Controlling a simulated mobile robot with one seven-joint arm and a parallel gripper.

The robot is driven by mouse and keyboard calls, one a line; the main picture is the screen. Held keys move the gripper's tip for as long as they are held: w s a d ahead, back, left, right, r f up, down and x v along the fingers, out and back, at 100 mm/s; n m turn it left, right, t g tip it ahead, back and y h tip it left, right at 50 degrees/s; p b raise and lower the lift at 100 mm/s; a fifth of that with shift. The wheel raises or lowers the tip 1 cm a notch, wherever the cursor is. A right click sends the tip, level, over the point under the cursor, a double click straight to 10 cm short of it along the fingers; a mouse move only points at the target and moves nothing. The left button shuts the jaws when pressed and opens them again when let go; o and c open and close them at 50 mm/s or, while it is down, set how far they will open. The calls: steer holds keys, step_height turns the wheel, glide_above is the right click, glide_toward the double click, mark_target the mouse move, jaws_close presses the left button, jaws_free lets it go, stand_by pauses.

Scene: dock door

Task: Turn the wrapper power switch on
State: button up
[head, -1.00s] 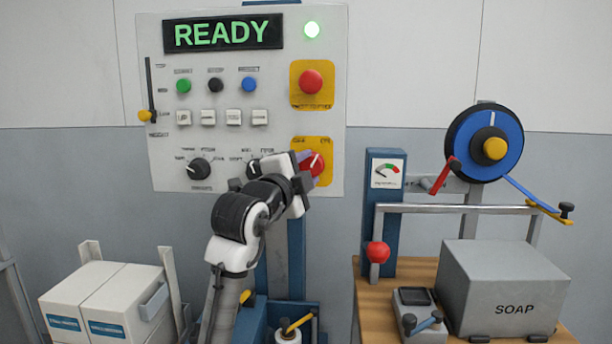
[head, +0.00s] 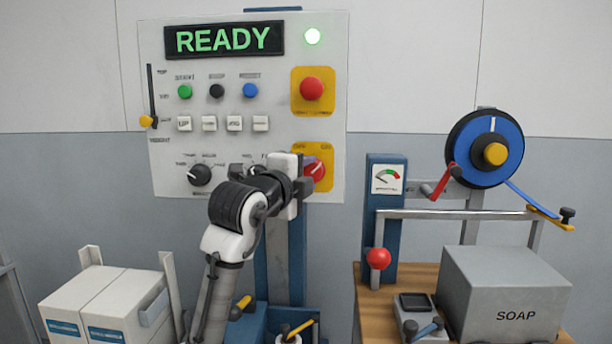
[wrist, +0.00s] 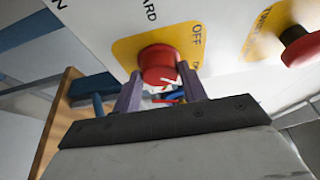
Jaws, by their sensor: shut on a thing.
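The power switch is a red rotary knob (head: 318,171) on a yellow plate at the panel's lower right. In the wrist view the red knob (wrist: 158,60) sits on its yellow plate, with "OFF" printed beside it. My gripper (head: 307,172) is at the knob from the left and partly covers it in the head view. In the wrist view my gripper (wrist: 161,92) has a finger on each side of the knob, shut on it. A white pointer mark shows on the knob.
A red push button (head: 311,89) on another yellow plate is above the switch. A black dial (head: 200,175) and several small buttons are to the left. A bench (head: 400,270) with a grey SOAP box (head: 505,292) stands at right; white cartons (head: 92,305) stand at lower left.

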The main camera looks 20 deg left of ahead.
steer(key=o, duration=1)
steer(key=shift+c, duration=0.2)
steer(key=s+a+b, duration=0.1)
steer(key=s+b, duration=0.1)
steer(key=s, duration=1.1)
steer(key=shift+s+a, duration=0.25)
steer(key=shift+s, duration=0.1)
